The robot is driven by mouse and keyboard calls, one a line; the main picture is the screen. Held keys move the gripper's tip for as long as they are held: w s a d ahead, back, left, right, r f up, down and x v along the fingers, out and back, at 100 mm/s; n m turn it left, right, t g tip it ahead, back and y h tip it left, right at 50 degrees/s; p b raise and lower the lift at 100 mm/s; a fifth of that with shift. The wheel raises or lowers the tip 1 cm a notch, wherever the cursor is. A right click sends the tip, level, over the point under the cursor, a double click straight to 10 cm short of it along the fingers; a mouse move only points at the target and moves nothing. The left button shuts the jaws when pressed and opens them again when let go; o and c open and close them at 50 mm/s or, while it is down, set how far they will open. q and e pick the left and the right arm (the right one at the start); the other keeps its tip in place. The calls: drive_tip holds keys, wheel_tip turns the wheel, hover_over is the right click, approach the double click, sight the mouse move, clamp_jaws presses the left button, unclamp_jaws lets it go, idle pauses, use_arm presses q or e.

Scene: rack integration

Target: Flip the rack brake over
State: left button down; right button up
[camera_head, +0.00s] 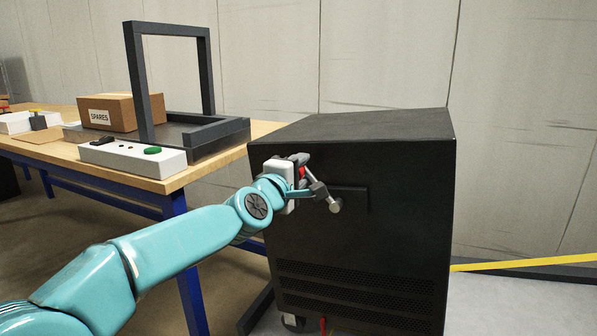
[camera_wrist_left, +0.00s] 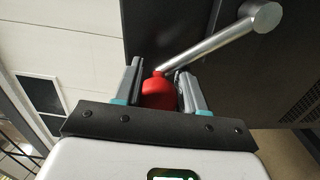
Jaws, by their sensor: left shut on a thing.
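The rack brake shows as a metal lever (camera_head: 320,190) on the near face of the black rack cabinet (camera_head: 400,220). It has a round pale end (camera_head: 335,206) low on the right and a red grip (camera_head: 302,172) at its upper left end. In the left wrist view the metal rod (camera_wrist_left: 210,45) runs from the red grip (camera_wrist_left: 158,93) to the round end at upper right. My left gripper (camera_head: 306,173) is shut on the red grip, which sits between its two fingers. The fingers partly hide the grip. My right gripper is out of view.
A wooden-topped table (camera_head: 150,182) stands left of the cabinet, with a dark frame (camera_head: 142,80), a SPARES box (camera_head: 107,112) and a white control box with a green button (camera_head: 132,155). A small red part (camera_head: 322,325) shows at the cabinet's base.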

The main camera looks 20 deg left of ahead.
use_arm(q)
drive_tip(key=c, duration=0.8)
unclamp_jaws()
drive_tip(key=shift+r, duration=0.4)
drive_tip(key=shift+f, duration=0.15)
drive_tip(key=s, duration=1.6)
drive_tip(key=shift+s+a, duration=0.2)
drive_tip(key=shift+a, duration=0.05)
